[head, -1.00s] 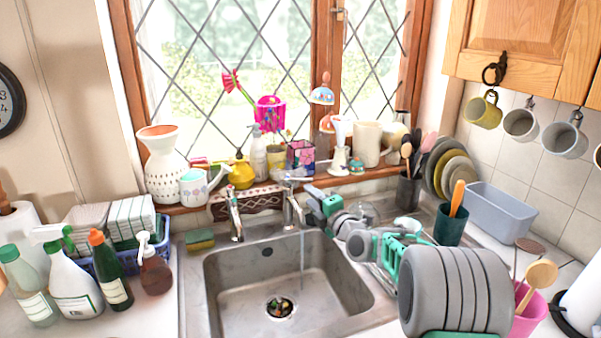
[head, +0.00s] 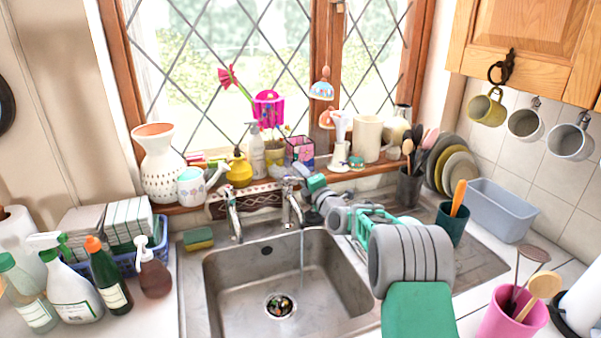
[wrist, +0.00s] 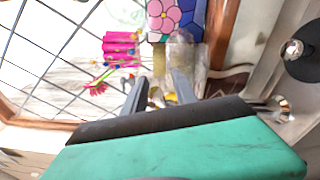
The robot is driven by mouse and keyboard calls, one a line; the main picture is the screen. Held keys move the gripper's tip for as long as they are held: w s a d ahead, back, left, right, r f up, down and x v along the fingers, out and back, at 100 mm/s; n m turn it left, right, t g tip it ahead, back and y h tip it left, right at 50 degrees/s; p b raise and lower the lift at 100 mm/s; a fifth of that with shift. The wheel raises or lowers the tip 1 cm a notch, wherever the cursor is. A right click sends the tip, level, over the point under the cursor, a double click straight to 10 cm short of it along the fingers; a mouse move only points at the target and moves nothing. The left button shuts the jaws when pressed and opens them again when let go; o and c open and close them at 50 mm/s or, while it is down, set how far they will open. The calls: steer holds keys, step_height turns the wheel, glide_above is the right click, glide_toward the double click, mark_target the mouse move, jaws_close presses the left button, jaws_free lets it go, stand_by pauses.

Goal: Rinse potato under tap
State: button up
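The chrome tap (head: 289,203) stands at the back of the steel sink (head: 235,285), and a thin water stream (head: 302,255) falls into the basin. I see no potato in either view. My gripper (head: 308,184) is raised beside the tap's top, in front of the windowsill. In the wrist view its two grey fingers (wrist: 158,92) are apart with no held object clear between them; sill items show behind them. The sink floor is bare apart from the drain (head: 279,306), which has small coloured bits in it.
Bottles (head: 110,278) and a sponge (head: 198,238) stand left. A green cup (head: 451,224) and pink pot (head: 510,318) stand right. My arm crosses the drainer.

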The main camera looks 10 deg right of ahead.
steer(key=shift+c, duration=0.4)
jaws_close()
stand_by(0.9)
